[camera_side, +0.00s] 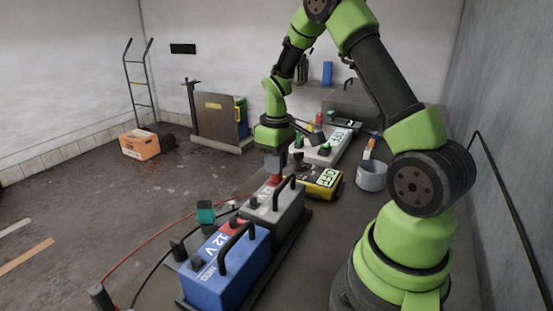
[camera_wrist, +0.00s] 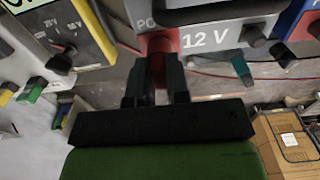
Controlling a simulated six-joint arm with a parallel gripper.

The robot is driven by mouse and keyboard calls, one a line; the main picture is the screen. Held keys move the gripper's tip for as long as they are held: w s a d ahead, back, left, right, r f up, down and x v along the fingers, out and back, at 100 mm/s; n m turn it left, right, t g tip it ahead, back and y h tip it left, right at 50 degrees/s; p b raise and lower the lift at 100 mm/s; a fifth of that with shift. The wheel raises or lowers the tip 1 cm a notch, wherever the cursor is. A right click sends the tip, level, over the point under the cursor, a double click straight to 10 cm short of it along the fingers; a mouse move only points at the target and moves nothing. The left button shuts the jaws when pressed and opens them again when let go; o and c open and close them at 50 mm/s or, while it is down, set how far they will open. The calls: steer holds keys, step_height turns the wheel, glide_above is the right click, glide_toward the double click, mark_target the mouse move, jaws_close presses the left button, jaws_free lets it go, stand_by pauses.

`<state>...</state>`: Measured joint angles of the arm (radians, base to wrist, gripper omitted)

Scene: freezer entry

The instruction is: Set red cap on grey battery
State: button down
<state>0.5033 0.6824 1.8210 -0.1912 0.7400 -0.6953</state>
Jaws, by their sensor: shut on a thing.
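The grey battery (camera_side: 268,216) stands upright on a dark tray, behind the blue battery, with a black carry handle on top. My gripper (camera_side: 273,170) points down over the far-left part of its top. In the wrist view my gripper (camera_wrist: 157,88) is shut on the red cap (camera_wrist: 159,70), which shows between the two dark fingers. The cap is at a red terminal area of the grey battery (camera_wrist: 222,37), beside the "12 V" marking. In the side view some red shows just under the fingers. I cannot tell whether the cap is seated or slightly above the post.
The blue battery (camera_side: 228,268) with a black handle stands in front. A yellow device (camera_side: 319,184) marked OFF, a pale unit (camera_side: 325,150) and a grey pot (camera_side: 371,178) stand behind and to the right. Red and black cables run along the left.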

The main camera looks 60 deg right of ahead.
steer(key=shift+f, duration=0.15)
steer(key=c, duration=1)
jaws_free()
step_height(320, 180, up, 9)
steer(key=shift+f, duration=0.2)
steer(key=shift+r, duration=0.65)
